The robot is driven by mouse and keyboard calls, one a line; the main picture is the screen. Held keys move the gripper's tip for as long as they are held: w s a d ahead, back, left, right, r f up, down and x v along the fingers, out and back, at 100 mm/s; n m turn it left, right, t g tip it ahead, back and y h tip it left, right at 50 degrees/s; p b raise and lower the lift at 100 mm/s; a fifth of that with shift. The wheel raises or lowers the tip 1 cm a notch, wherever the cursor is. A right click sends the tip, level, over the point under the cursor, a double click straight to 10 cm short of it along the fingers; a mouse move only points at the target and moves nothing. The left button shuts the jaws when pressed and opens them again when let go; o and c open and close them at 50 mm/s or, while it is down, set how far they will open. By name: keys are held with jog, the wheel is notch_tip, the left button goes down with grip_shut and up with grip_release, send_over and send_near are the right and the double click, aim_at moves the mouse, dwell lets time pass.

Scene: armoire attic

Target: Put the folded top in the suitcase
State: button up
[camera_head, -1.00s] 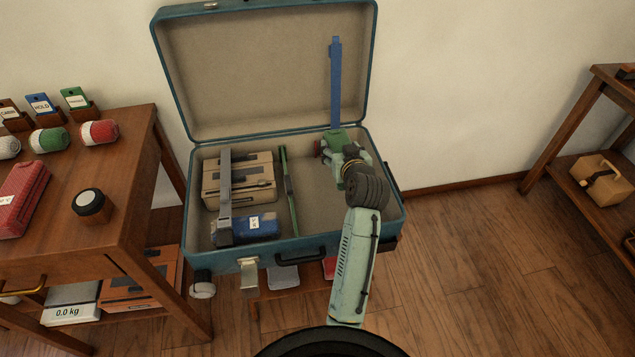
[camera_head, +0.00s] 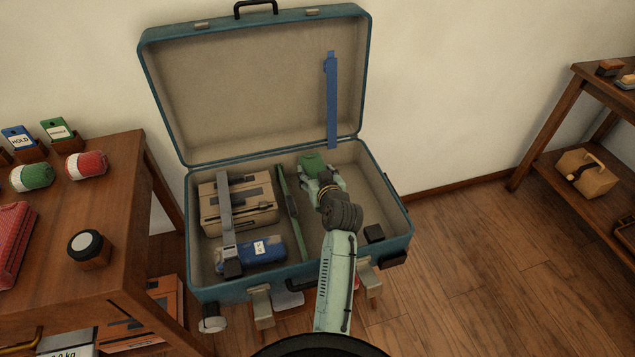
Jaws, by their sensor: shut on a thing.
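The blue suitcase (camera_head: 212,289) stands open, its lid raised against the wall. A green divider (camera_head: 289,205) splits its inside into a left and a right part. My gripper (camera_head: 314,164) is low in the right part, right of the divider. A brighter green patch shows at its far end; I cannot tell whether that is the gripper or cloth. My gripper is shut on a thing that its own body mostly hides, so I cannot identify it. I cannot pick out the folded top for certain.
The left part holds a beige bundle (camera_head: 238,202) and a blue labelled bundle (camera_head: 260,250), with a grey strap (camera_head: 225,205) across. A blue strap (camera_head: 332,100) hangs from the lid. A wooden table (camera_head: 130,225) is at left, a shelf (camera_head: 558,150) at right.

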notch_tip(320, 180, down, 3)
jog(key=shift+f, duration=0.2)
jog(key=shift+f+b, duration=0.45)
jog(key=shift+f, duration=0.2)
jog(key=o, duration=1.2)
jog(key=shift+o, duration=0.2)
